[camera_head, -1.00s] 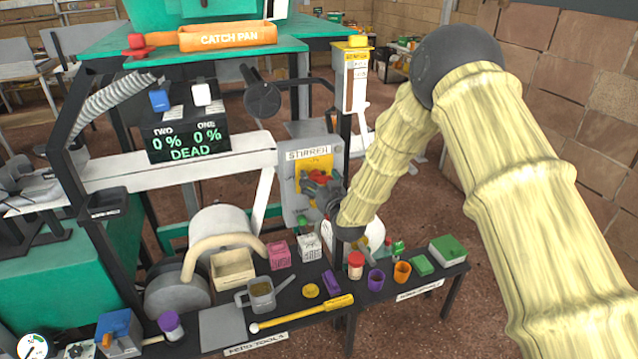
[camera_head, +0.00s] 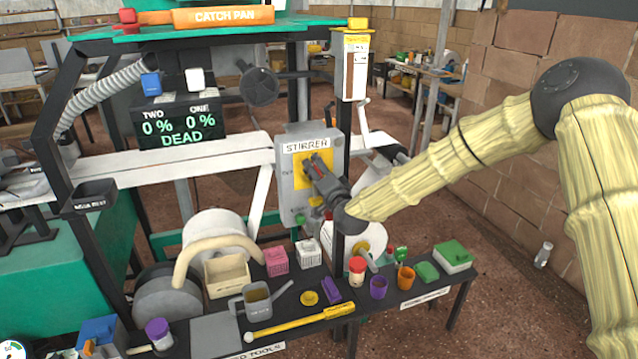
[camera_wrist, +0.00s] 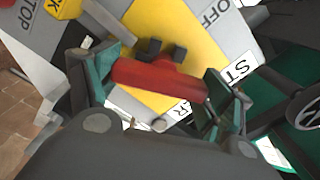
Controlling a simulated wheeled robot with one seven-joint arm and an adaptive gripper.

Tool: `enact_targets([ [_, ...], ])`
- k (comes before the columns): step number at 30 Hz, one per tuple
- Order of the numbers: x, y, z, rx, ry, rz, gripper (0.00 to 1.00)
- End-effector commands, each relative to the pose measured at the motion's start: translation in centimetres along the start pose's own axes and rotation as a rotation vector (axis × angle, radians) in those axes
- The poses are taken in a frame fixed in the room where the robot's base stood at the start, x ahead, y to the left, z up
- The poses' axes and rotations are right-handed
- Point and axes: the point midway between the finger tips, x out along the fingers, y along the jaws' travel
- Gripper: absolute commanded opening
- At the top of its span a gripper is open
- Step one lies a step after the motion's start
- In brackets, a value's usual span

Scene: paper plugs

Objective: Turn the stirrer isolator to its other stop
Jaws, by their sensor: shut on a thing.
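The stirrer isolator is a grey box (camera_head: 287,185) labelled STIRRER, with a yellow plate (camera_head: 302,183), on the machine's frame in the head view. Its red handle (camera_wrist: 158,80) lies across the yellow plate in the wrist view, slanting slightly down to the right. My gripper (camera_wrist: 165,82) is shut on the handle, with one finger at each end. In the head view, my gripper (camera_head: 320,166) covers most of the handle. An OFF label (camera_wrist: 212,14) and a STOP label (camera_wrist: 30,14) show beyond the handle in the wrist view.
A black post (camera_head: 342,225) stands close beside my gripper. A white gauge box (camera_head: 354,70) is above right. Below is a black bench with several cups and boxes, including a red-lidded jar (camera_head: 357,270). A display (camera_head: 181,127) reads DEAD. Open floor lies to the right.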

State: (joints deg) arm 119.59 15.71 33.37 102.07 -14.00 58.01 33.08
Motion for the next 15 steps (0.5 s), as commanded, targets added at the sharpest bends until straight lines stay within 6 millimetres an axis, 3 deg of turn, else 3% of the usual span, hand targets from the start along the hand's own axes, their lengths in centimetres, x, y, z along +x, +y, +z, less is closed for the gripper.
enact_targets([
  [15, 0.02, 0.52, 0.01, 0.389, 0.003, 0.000, 0.56],
])
